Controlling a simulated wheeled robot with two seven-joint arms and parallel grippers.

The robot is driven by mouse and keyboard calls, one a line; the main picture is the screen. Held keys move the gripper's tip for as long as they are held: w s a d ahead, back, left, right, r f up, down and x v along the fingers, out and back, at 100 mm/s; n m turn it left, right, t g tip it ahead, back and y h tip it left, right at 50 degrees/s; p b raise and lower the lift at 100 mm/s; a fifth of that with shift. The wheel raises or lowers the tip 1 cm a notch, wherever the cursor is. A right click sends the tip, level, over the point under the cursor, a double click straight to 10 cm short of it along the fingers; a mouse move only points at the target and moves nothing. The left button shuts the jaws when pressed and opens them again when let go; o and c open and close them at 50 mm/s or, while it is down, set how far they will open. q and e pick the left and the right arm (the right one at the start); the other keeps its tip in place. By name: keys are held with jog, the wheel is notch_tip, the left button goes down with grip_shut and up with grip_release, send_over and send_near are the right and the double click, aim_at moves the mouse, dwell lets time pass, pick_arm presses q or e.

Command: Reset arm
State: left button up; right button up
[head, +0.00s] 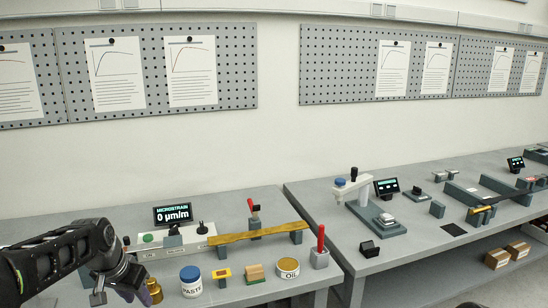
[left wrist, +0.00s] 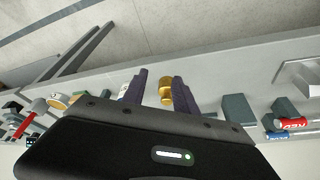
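My left arm comes in at the lower left of the head view, with the left gripper (head: 132,287) low at the front left of the near bench (head: 215,297). In the left wrist view the two dark fingers of the left gripper (left wrist: 160,92) stand apart, with a gap between them. A brass weight-like piece (head: 155,291) stands beside the gripper in the head view. In the left wrist view the brass piece (left wrist: 166,91) shows in line with the gap; I cannot tell how far beyond the fingertips it is. My right gripper is in neither view.
The near bench holds a microstrain display (head: 173,214), a long yellowish bar (head: 258,234), a paste jar (head: 191,282), an oil tin (head: 288,268) and a red-handled tool (head: 321,240). A second bench (head: 400,251) stands to the right. The air above the benches is clear.

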pick_arm(q)
jog(key=s+d+f+n+t+h, duration=0.1)
jog(key=s+d+f, duration=0.1)
jog(key=d+f, duration=0.75)
jog(key=s+d+f+n+h, duration=0.15)
jog(key=d+f, duration=0.45)
jog(key=f, duration=0.7)
jog(key=s+d+f+g, duration=0.1)
jog(key=s+d+f, duration=0.2)
jog(key=s, duration=0.5)
jog(key=s+d+f+g+h, duration=0.1)
jog(key=s+d+f, duration=0.3)
jog(key=s, duration=0.5)
jog(key=s+d+f+g, duration=0.2)
jog(key=s+d+f, duration=0.2)
jog(key=s, duration=0.5)
notch_tip(320, 180, down, 3)
jog(key=shift+r+n, duration=0.2)
jog(key=shift+n, duration=0.25)
